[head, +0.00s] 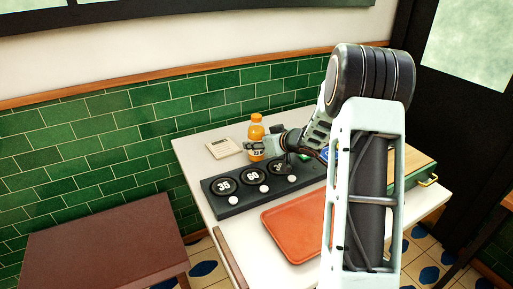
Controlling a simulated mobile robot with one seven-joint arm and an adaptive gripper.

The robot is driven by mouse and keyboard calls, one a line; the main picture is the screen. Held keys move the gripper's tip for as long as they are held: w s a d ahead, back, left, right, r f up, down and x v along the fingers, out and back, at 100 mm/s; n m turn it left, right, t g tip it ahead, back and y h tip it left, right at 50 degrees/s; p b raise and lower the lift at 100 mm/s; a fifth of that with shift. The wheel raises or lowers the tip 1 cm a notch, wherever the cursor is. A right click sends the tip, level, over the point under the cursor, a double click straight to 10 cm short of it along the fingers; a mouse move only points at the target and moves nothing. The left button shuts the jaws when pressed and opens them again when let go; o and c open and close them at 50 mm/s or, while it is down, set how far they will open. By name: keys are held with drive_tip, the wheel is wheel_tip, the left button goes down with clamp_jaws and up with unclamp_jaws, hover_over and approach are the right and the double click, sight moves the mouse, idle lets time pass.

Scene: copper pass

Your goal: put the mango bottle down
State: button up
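The mango bottle (256,129) is orange with an orange cap and looks upright. It shows at the far side of the white table (196,151), behind the black board. My gripper (254,148) reaches in from the right, and its fingers are closed around the lower part of the bottle. The fingers hide part of the bottle's lower body and label. I cannot tell for sure whether its base touches the table.
A black board (232,206) with several numbered discs and white knobs lies in front of the bottle. A calculator-like pad (223,148) lies left of it. An orange tray (293,228) is nearer. A wooden-topped box (413,162) stands right. A brown table (105,245) is left.

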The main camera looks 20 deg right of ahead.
drive_tip(key=shift+f, duration=0.3)
drive_tip(key=shift+f, duration=0.15)
drive_tip(key=o, duration=1.5)
drive_tip(key=shift+o, duration=0.2)
